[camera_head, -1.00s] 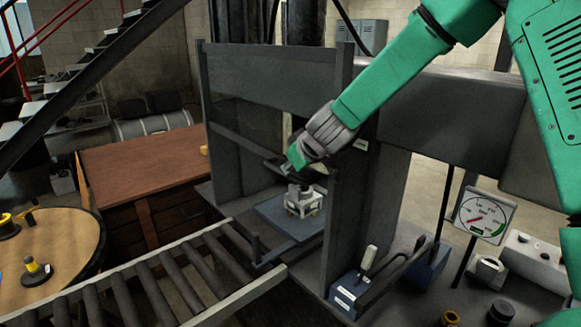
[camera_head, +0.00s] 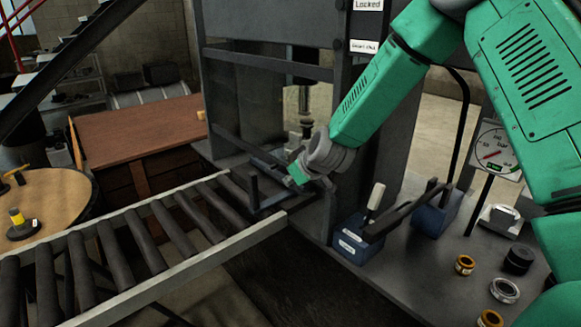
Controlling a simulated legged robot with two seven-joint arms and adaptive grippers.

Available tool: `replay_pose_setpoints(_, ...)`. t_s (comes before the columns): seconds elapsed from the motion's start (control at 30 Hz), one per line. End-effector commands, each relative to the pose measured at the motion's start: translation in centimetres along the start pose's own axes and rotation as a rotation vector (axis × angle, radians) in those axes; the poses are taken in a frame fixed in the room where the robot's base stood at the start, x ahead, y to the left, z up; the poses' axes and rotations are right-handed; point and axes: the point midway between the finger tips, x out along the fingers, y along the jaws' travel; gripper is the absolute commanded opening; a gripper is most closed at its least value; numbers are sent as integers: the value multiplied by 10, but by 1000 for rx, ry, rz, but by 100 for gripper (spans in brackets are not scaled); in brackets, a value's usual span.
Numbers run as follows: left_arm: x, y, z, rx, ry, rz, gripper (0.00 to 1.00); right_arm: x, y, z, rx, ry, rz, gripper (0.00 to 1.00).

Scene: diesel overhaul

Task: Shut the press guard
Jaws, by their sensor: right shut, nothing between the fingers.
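The press (camera_head: 385,135) stands in the middle, with an upright frame. Its guard (camera_head: 245,95) is a dark see-through panel across the front, with a dark bar along its lower edge. The guard sits low, its lower bar near the level of the roller conveyor's end. My right gripper (camera_head: 292,177) is shut and empty, at the right end of this bar and in front of the press opening. I cannot tell whether it touches the bar. A press rod (camera_head: 305,105) shows behind the guard; the work under it is hidden. My left gripper is out of view.
A roller conveyor (camera_head: 150,285) runs up to the press from the lower left. A blue hand-lever unit (camera_head: 358,240) stands right of the opening. A wooden desk (camera_head: 130,130) stands behind left.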

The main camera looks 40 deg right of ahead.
Motion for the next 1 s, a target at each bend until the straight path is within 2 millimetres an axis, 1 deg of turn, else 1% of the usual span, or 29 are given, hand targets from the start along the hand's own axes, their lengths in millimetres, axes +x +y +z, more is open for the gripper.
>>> replay_pose_setpoints(0.03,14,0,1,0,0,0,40,15,-4,16,0,-5,1,0)
replay_pose_setpoints(0.1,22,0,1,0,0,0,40,25,-6,27,0,-5,0,0)
replay_pose_setpoints(0.2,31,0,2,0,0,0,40,37,-10,39,0,-5,0,0)
replay_pose_setpoints(0.33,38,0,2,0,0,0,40,48,-12,50,0,-4,1,0)
replay_pose_setpoints(0.6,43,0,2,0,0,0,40,56,-14,57,1,-5,0,0)
replay_pose_setpoints(1.0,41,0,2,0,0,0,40,56,-16,59,0,-14,-5,0)
